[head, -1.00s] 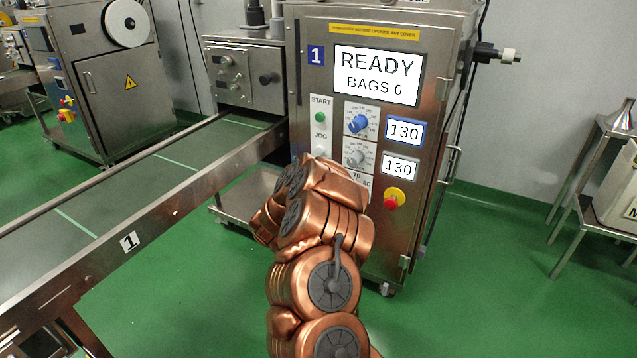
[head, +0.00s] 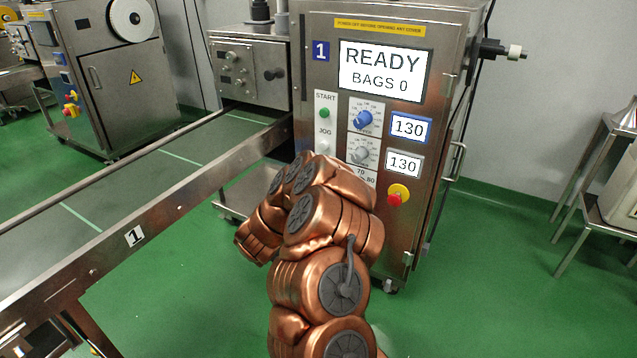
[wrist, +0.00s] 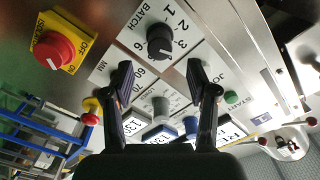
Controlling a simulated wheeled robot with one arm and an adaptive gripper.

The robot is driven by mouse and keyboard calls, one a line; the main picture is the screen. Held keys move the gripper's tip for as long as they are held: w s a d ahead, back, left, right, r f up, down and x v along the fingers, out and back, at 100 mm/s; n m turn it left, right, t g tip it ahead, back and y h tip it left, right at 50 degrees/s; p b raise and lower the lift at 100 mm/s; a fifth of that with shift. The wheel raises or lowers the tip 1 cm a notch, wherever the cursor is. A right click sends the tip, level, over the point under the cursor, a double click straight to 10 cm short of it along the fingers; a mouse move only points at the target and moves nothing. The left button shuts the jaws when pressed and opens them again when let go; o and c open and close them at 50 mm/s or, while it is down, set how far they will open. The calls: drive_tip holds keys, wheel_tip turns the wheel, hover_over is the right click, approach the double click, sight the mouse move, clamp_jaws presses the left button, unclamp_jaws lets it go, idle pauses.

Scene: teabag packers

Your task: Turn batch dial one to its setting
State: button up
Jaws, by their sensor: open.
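The batch dial (wrist: 160,43) is a black knob on a white plate marked BATCH with the numbers 1, 2 and 3 beside it. It sits at the top middle of the wrist view; I cannot tell for sure which number it points to. My gripper (wrist: 158,82) is open and empty, with its two fingers apart below the dial in the picture, not around it. In the head view my arm hides the dial and the gripper. The dial's machine (head: 312,20) carries a blue 1 sign and a screen (head: 385,72) reading READY, BAGS 0.
Near the dial are a red switch on a yellow plate (wrist: 78,28), a grey dial (wrist: 160,106), a blue dial (wrist: 191,126) and a green start button (wrist: 232,97). A red stop button (head: 397,196) is on the panel's right. A conveyor (head: 130,195) runs along the left.

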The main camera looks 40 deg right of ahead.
drive_tip(key=v, duration=0.4)
drive_tip(key=shift+s+a, duration=0.1)
drive_tip(key=shift+a, duration=0.25)
